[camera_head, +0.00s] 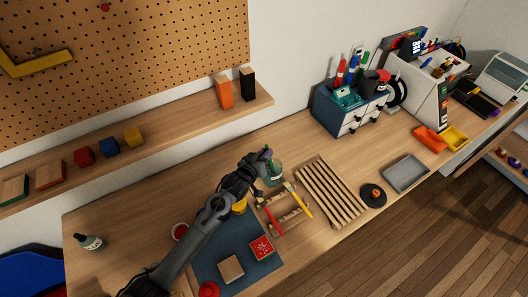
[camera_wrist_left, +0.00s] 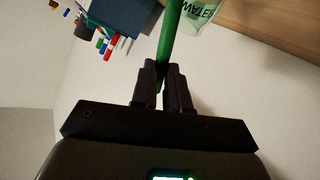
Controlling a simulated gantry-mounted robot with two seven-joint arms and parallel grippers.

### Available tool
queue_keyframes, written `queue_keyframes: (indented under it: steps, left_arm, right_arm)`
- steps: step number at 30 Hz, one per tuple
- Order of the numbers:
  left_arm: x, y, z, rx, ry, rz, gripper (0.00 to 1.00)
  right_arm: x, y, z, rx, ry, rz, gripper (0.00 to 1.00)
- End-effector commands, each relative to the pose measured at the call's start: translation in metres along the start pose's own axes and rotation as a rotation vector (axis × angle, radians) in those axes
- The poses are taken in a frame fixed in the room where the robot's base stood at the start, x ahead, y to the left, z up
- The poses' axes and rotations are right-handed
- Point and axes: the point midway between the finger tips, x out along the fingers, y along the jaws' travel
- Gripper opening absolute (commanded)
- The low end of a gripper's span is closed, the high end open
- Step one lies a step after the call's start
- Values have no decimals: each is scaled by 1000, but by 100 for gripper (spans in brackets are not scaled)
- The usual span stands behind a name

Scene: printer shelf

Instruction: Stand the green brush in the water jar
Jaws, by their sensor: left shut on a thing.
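My left gripper (camera_head: 266,155) is at the water jar, with its fingers close above the jar's top in the head view. In the left wrist view the gripper (camera_wrist_left: 163,76) is shut on the green brush (camera_wrist_left: 169,35), which runs away from the fingertips. The water jar (camera_head: 274,176) is clear with a green label and stands on the table; it also shows in the left wrist view (camera_wrist_left: 205,10), with part of the word WATER. The brush overlaps the jar's edge there; I cannot tell whether its far end is inside. My right gripper is out of view.
A wooden rest (camera_head: 289,216) holds a red brush (camera_head: 273,222) and a yellow brush (camera_head: 299,200). A slatted rack (camera_head: 328,190) lies right of the jar. A blue mat (camera_head: 235,262) is in front, and a grey tray (camera_head: 405,173) is further right.

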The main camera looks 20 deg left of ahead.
Motion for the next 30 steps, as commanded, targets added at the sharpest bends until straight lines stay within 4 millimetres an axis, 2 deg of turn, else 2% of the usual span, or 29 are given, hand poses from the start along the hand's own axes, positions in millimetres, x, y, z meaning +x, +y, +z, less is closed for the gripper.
queue_keyframes:
  steps: [13,14,19,20,30]
  left_arm:
    - [0,0,4,-1,-1,1,0]
    - [0,0,4,-1,-1,1,16]
    - [0,0,4,-1,-1,1,42]
    - [0,0,4,-1,-1,1,44]
    - [0,0,4,0,-1,0,44]
  right_arm:
    - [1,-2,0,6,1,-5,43]
    - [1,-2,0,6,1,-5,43]
    - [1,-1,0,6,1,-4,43]
    - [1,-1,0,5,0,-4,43]
    - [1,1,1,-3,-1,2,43]
